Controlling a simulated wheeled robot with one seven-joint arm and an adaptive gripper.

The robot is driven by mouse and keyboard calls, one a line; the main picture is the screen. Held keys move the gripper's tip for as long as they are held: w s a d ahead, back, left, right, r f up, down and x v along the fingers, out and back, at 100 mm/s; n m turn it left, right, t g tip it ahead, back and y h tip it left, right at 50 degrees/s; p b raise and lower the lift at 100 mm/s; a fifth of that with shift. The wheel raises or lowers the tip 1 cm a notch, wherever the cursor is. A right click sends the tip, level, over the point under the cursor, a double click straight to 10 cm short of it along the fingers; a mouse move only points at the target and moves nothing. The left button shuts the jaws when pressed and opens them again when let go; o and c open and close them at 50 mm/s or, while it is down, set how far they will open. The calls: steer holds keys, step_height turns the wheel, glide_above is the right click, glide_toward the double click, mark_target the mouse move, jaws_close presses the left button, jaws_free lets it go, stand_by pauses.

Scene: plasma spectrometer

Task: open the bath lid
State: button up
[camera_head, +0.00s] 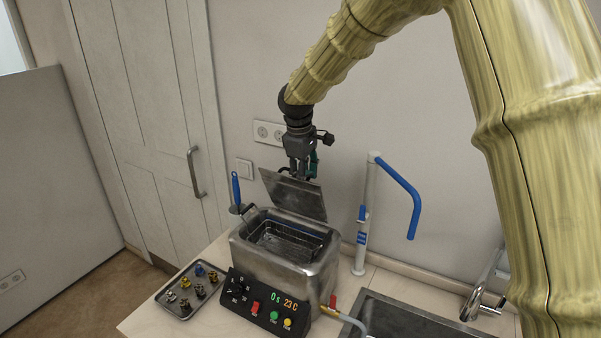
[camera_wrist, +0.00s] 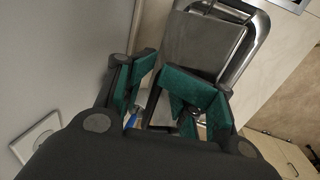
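The steel bath (camera_head: 278,275) stands on the counter with its front panel lit. Its lid (camera_head: 293,194) is raised and stands tilted up at the back edge, so the basket (camera_head: 285,243) inside shows. My gripper (camera_head: 303,170) is at the lid's upper edge, pointing down, its tips partly hidden behind the lid. In the wrist view, the green-padded fingers of my gripper (camera_wrist: 160,78) are spread apart with a gap between them. The lid (camera_wrist: 205,45) shows beyond them. I see nothing clamped between the pads; contact with the lid cannot be told.
A tray (camera_head: 178,312) with several small coloured parts lies left of the bath. A blue-handled tool (camera_head: 236,190) stands behind it. A white stand with a blue arm (camera_head: 400,190) and a sink (camera_head: 400,318) are to the right. The wall is close behind.

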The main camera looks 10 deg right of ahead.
steer(key=shift+s+r, duration=0.25)
steer(key=shift+r, duration=0.1)
steer(key=shift+a, duration=0.1)
steer(key=shift+w+r, duration=0.15)
steer(key=shift+w, duration=0.1)
steer(key=w+d+r+p, duration=0.1)
steer(key=w+d+r, duration=0.5)
steer(key=w+r, duration=0.1)
steer(key=shift+w+d+p, duration=0.2)
steer(key=shift+d+p, duration=0.1)
steer(key=shift+d, duration=0.05)
stand_by(1.1)
stand_by(0.4)
step_height(320, 180, up, 12)
steer(key=s+a, duration=0.1)
steer(key=shift+s+a+f, duration=0.15)
steer(key=shift+s+a, duration=0.15)
steer(key=shift+s, duration=0.05)
